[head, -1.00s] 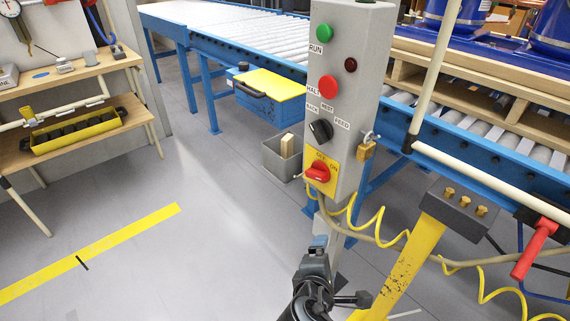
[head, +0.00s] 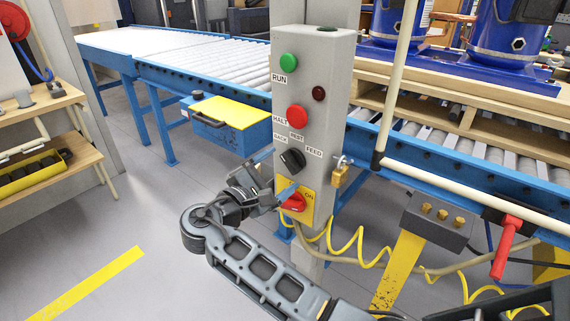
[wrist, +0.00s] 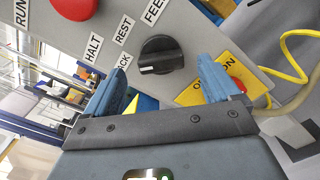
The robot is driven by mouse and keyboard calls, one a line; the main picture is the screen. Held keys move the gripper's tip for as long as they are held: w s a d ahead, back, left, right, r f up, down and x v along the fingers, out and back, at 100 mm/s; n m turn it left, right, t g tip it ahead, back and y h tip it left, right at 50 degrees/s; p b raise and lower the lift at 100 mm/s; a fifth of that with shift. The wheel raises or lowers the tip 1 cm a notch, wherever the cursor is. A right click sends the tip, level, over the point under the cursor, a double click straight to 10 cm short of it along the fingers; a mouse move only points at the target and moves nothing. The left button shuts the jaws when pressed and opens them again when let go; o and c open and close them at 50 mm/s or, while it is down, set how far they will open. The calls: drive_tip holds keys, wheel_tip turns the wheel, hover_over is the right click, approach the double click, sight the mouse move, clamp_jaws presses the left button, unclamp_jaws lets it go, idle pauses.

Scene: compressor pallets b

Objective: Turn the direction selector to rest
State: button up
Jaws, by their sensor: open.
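The direction selector (head: 292,160) is a black knob on the front of the grey control post (head: 315,100), with labels BACK, REST and FEED around it. In the wrist view the knob (wrist: 160,55) shows a pale line on the side facing the BACK label. My gripper (head: 275,173) is open, its blue fingers just in front of and left of the post. In the wrist view the fingers (wrist: 162,80) stand apart on either side of the knob, with the knob beyond the tips. I see no contact.
A red rotary switch (head: 294,203) on a yellow plate sits just below the selector, close to my lower finger. A red HALT button (head: 297,117) and green RUN button (head: 289,61) are above. A padlock (head: 339,175) hangs at the post's right side.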

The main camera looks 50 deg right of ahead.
sight(289, 166)
drive_tip(key=shift+d, duration=1.8)
drive_tip(key=c, duration=1.1)
drive_tip(key=shift+o, duration=0.2)
drive_tip(key=shift+f+m, duration=0.1)
drive_tip(key=shift+m, duration=0.2)
drive_tip(key=m+b, duration=0.2)
drive_tip(key=m, duration=0.2)
drive_tip(key=shift+f, duration=0.2)
drive_tip(key=shift+m+b, duration=1.5)
drive_tip(key=shift+m, duration=0.6)
drive_tip(key=shift+s, duration=0.1)
